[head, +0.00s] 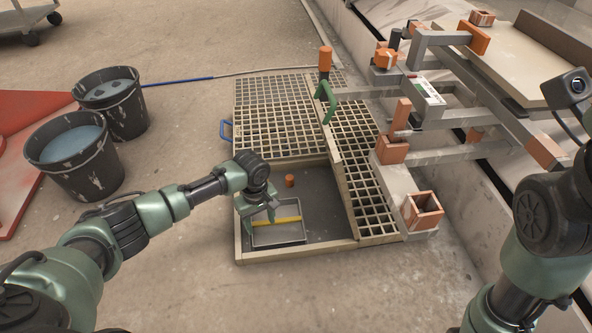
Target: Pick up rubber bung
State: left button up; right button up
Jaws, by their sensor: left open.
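A small orange-brown cylinder, which looks like the rubber bung (290,181), stands on the dark floor of the open pit, near its far edge. My left gripper (257,214) points down into the pit, over the left side of a shallow grey tray (280,238) with a yellow bar (288,220) across it. The left gripper is open, and the bung is apart from it, farther back and to the right. Its fingertips are small in the view, and I cannot tell whether they touch the tray. My right arm shows at the right edge, but its gripper is out of view.
Grating panels (274,131) border the pit behind and on the right; a raised rim (300,251) runs along the front. A metal carousel frame with orange blocks (392,150) stands at the right. Two buckets (72,155) stand at the left. The concrete floor in front is clear.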

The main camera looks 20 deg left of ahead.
aim_at(289, 179)
jog(key=i, duration=0.9)
